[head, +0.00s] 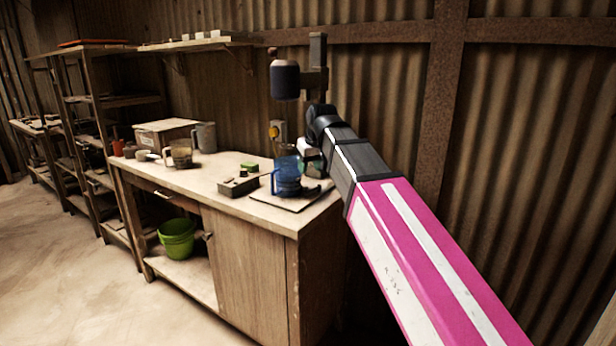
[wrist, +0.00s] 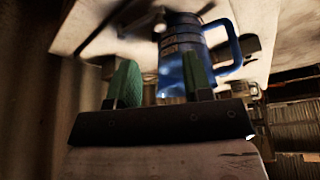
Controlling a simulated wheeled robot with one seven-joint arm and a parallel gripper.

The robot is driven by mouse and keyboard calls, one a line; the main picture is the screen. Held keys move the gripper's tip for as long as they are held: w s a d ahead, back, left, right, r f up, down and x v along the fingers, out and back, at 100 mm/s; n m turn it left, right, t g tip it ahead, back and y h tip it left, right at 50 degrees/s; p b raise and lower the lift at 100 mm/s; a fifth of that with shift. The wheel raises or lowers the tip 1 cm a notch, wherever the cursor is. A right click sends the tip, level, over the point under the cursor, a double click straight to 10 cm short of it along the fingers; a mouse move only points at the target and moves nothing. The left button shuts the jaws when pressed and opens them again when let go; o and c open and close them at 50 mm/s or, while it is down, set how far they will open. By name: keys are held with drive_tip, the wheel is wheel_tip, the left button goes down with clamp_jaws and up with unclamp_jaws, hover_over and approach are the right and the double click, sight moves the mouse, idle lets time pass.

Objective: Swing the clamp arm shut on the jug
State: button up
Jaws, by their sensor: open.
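The blue jug (head: 287,178) stands upright on a flat board (head: 289,204) at the right end of the workbench, its handle to the left. In the wrist view the jug (wrist: 184,48) shows beyond my fingers, with its handle on the right. My gripper (wrist: 161,75) is open, its two green fingers apart, with nothing clearly held between them. In the head view it is just behind and right of the jug, partly hidden by it. A dark part (head: 313,190) lies right of the jug. I cannot tell for certain which part is the clamp arm.
A dark cylinder (head: 285,80) on an upright stands above the jug. A grey box (head: 239,187) and a green block (head: 250,167) sit left of the board. The corrugated wall (head: 400,100) is close behind.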

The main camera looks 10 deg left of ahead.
drive_tip(key=shift+v, duration=1.65)
drive_tip(key=w+f+n, duration=0.1)
drive_tip(key=f, duration=0.2)
drive_tip(key=w+a+f+n+g, duration=0.1)
drive_tip(key=f+n, duration=0.1)
drive_tip(key=f, duration=0.1)
drive_tip(key=w+a+f+n+y, duration=0.1)
drive_tip(key=f, duration=0.3)
drive_tip(key=shift+w+a+n, duration=0.2)
drive_tip(key=shift+w+n, duration=0.05)
drive_tip(key=shift+n, duration=0.05)
